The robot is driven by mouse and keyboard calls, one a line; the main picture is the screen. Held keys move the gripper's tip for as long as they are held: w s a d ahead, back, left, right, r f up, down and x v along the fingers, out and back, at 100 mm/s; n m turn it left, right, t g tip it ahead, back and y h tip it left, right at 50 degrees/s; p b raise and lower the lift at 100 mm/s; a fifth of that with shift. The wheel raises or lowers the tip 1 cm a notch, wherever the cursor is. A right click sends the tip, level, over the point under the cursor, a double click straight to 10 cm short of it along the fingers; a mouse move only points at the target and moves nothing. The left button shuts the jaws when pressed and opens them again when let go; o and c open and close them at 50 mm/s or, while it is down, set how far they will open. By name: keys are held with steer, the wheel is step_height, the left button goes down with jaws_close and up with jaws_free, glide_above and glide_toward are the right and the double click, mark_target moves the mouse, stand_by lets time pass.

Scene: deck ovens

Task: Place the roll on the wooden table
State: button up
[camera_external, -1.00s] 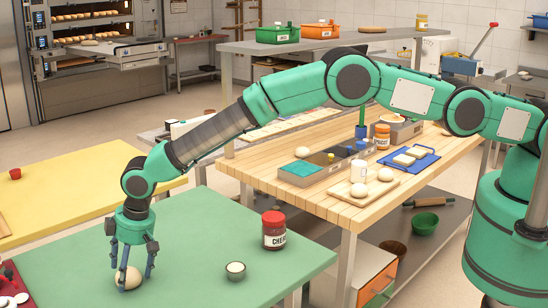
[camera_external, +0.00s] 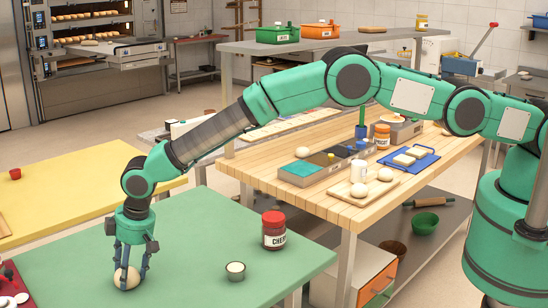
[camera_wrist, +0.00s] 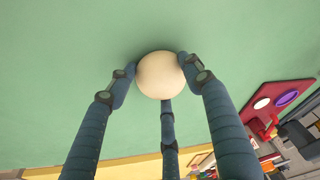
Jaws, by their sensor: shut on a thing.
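The roll (camera_external: 127,277) is a pale, round dough ball on the green table at the lower left. It also shows in the wrist view (camera_wrist: 160,75), between the blue fingers. My gripper (camera_external: 128,272) points down and its fingers are closed around the roll, touching its sides. The roll appears to rest on the green surface. The wooden table (camera_external: 290,195) stands to the right, with a light slatted top.
A grey metal bin unit (camera_external: 308,172) sits on the wooden table. Bare wood shows along its front left edge. A yellow table (camera_external: 85,190) lies behind.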

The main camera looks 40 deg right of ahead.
steer(key=shift+r, duration=0.15)
steer(key=shift+r, duration=1.65)
steer(key=s+d, duration=0.3)
steer(key=d, duration=0.1)
steer(key=s+d+r, duration=0.1)
steer(key=s+d, duration=0.2)
steer(key=s, duration=0.1)
steer(key=s+d, duration=0.3)
steer(key=d, duration=0.1)
steer(key=shift+s+d+r, duration=0.2)
steer(key=shift+s+d, duration=0.15)
steer(key=shift+s, duration=0.05)
steer(key=shift+w, duration=0.1)
